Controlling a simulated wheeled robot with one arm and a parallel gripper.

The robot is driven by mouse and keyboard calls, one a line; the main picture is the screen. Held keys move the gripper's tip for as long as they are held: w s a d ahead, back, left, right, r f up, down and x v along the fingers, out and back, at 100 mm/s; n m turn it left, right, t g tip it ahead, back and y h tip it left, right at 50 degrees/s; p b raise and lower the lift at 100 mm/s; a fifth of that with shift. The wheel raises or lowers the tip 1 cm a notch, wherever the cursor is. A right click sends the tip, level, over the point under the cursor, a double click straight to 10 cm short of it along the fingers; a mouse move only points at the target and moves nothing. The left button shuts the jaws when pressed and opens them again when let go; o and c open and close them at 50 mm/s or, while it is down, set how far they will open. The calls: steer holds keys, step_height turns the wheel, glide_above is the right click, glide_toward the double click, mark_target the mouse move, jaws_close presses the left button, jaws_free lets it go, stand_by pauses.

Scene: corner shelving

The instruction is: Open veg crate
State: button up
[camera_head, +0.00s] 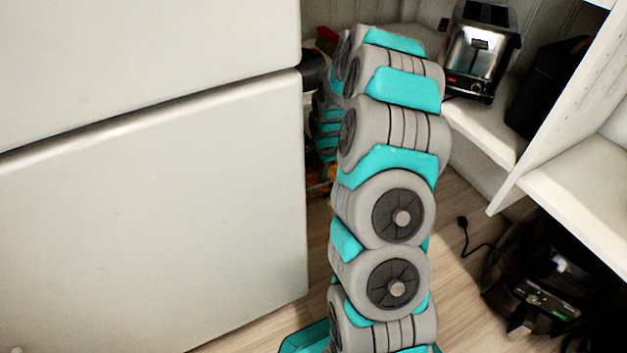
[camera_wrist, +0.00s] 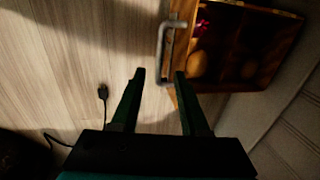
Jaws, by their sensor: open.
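The veg crate (camera_wrist: 285,13) is a wooden box at the upper right of the wrist view. Its inside shows, with roundish brown vegetables (camera_wrist: 197,64) and something red in it. A grey bar handle (camera_wrist: 161,40) sticks out from its left side. My gripper (camera_wrist: 160,75) is open and empty, its two dark fingers pointing at the handle. The fingertips lie just below the handle in the picture, seemingly apart from it. In the head view my arm and the white cabinet hide the gripper and most of the crate.
A large white cabinet (camera_head: 150,220) fills the left of the head view. A toaster (camera_head: 480,50) stands on a shelf at the upper right. A black appliance (camera_head: 545,290) sits low at the right, near a loose cord (camera_head: 464,238). Bare wood floor (camera_wrist: 60,60) lies left of the crate.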

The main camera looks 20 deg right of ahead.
mark_target(317, 185)
steer(key=f, duration=0.4)
steer(key=w+f, duration=0.1)
steer(key=f, duration=0.1)
steer(key=shift+f+b, duration=0.2)
steer(key=shift+b, duration=0.15)
steer(key=shift+c, duration=0.3)
jaws_close()
stand_by(0.7)
